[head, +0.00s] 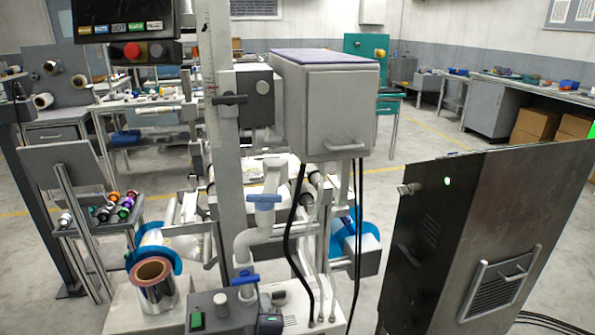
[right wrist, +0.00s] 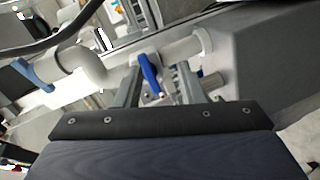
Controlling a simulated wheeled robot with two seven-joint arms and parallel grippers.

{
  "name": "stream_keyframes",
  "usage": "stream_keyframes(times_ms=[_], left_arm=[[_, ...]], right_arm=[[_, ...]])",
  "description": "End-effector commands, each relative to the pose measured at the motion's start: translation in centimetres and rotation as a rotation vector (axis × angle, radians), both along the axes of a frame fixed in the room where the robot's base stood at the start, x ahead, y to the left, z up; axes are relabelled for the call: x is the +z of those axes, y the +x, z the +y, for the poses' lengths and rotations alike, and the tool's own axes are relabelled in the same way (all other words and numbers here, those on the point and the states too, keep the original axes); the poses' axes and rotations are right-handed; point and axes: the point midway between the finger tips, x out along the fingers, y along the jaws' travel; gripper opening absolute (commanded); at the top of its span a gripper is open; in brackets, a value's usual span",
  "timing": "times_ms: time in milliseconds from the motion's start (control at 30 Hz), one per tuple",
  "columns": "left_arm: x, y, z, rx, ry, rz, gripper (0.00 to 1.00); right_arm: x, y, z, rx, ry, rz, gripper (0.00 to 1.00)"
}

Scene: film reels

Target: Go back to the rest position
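My right gripper (right wrist: 158,78) shows in the right wrist view, with its two grey fingers apart and nothing held between them. A blue valve handle (right wrist: 149,72) on the white pipework shows in the gap between the fingers. I cannot tell how far behind the fingers it is, and I see no contact. In the head view I cannot make out the right gripper clearly. My left gripper is not in the head view.
In the head view, white pipes with blue handles (head: 245,279) stand ahead. A grey box (head: 325,115) hangs above them with black cables. A dark cabinet (head: 450,245) stands at right, and a copper-coloured reel (head: 152,272) at lower left. Open floor lies behind, towards the benches.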

Motion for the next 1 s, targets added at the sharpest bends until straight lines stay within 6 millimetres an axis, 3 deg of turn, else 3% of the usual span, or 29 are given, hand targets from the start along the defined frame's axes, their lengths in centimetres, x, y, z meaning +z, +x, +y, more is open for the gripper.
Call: stream_keyframes(times_ms=[33, 167, 367, 567, 700, 1000], left_arm=[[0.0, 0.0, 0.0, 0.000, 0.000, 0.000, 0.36], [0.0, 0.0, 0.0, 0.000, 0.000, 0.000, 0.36], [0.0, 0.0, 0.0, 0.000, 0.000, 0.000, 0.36], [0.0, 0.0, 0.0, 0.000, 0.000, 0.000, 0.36], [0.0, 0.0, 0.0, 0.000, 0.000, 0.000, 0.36], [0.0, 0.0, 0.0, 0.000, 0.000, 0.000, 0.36]], right_arm=[[0.3, 0.6, -2.1, -0.050, 0.105, 0.106, 0.35], [0.5, 0.2, -6.4, -0.151, 0.392, 0.395, 0.35], [3.3, -2.8, -12.5, -0.272, 0.793, 0.734, 0.35], [7.2, -8.4, -18.9, -0.377, 1.091, 0.957, 0.35], [9.0, -13.3, -23.0, -0.480, 1.221, 1.047, 0.35], [9.1, -21.4, -27.9, -0.728, 1.333, 1.094, 0.35]])
